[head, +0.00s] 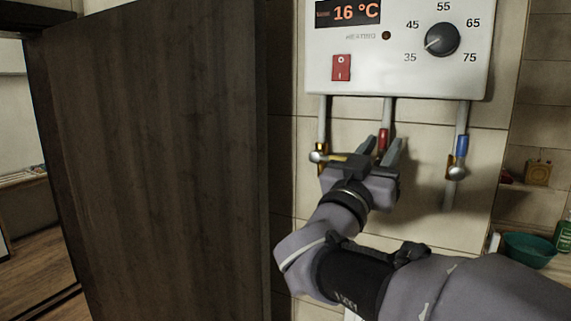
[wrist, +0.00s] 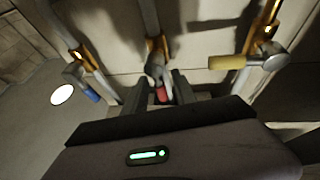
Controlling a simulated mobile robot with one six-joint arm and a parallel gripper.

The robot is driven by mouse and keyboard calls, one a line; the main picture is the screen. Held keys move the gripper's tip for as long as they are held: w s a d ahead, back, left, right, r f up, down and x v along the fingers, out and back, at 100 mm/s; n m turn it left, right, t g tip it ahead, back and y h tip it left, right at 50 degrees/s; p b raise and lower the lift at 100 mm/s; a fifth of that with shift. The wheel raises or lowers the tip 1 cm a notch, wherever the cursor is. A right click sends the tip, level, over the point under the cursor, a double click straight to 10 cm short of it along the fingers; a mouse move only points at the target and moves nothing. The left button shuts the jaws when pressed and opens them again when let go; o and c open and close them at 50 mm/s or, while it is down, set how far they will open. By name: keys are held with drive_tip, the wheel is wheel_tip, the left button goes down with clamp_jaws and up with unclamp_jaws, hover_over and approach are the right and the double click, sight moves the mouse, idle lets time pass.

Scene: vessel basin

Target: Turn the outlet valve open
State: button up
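The white heater (head: 395,80) has three pipes below it, each with a valve. The middle valve has a red handle (head: 383,139), which lies roughly along its pipe; its red tip also shows in the wrist view (wrist: 162,95). I take this as the outlet valve; no label shows. My gripper (head: 381,146) is at the middle valve, fingers pointing up. In the wrist view my gripper (wrist: 160,88) has its fingers apart, one on each side of the red handle, with gaps visible. The middle valve's body is hidden in the head view.
The left valve has a yellow handle (wrist: 228,62) lying across its pipe. The right valve has a blue handle (head: 462,145) along its pipe. A dark door (head: 150,160) stands at left. A green bowl (head: 530,249) is at lower right.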

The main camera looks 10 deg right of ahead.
drive_tip(key=b+v, duration=0.5)
drive_tip(key=v, duration=1.2)
drive_tip(key=shift+d+b, duration=0.1)
drive_tip(key=shift+b, duration=0.2)
